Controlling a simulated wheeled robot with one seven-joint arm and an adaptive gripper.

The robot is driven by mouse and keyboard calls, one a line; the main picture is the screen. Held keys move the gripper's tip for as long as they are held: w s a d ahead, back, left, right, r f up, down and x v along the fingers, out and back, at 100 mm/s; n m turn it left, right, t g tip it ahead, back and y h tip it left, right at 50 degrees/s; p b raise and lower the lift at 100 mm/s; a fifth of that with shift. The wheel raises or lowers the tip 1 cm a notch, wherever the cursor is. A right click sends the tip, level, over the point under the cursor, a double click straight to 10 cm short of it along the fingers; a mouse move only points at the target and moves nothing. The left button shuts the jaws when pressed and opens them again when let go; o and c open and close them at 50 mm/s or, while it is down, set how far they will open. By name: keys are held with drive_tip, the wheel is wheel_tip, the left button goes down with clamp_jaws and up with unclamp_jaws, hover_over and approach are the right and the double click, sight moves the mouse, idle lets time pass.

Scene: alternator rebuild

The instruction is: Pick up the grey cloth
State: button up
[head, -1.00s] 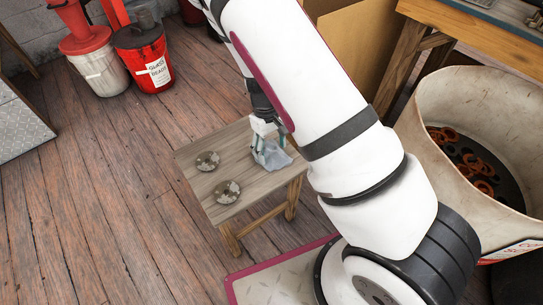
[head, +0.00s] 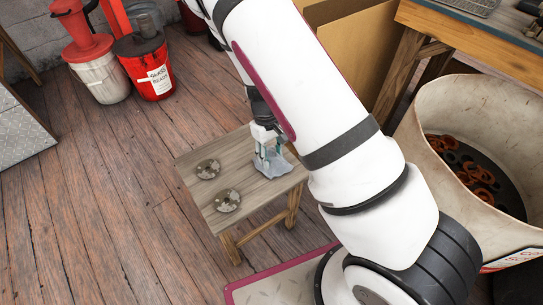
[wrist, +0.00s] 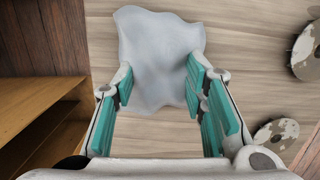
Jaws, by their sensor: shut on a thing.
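The grey cloth (head: 273,163) is on the right part of a small wooden table (head: 232,214), under my gripper (head: 268,157). In the wrist view the cloth (wrist: 155,50) looks pale blue-grey and rumpled, and it spreads between and beyond the fingertips. My gripper (wrist: 158,88) has its teal-padded fingers on either side of it, still spaced apart, and is shut on the cloth. The exact pinch is hard to see. Whether the cloth still touches the tabletop I cannot tell.
Two round metal discs, one farther (head: 208,169) and one nearer (head: 228,201), lie on the table left of the cloth. A large bin (head: 455,110) with orange rings stands at right. Open floor lies left of the table.

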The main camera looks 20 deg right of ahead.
sight(273, 158)
wheel_tip(273, 158, up, 3)
drive_tip(key=shift+w+d+r+p, duration=0.1)
drive_tip(key=shift+w+r+p, duration=0.05)
drive_tip(key=shift+p, duration=0.6)
drive_tip(key=w+d, duration=0.2)
drive_tip(key=w, duration=0.2)
drive_tip(key=w+d+p, duration=0.1)
drive_tip(key=w+d, duration=0.1)
drive_tip(key=w, duration=0.3)
drive_tip(key=w+d+r+p, duration=0.1)
drive_tip(key=w+d, duration=0.2)
drive_tip(key=w, duration=0.2)
drive_tip(key=shift+d, duration=0.1)
drive_tip(key=o, duration=0.4)
drive_tip(key=c, duration=0.3)
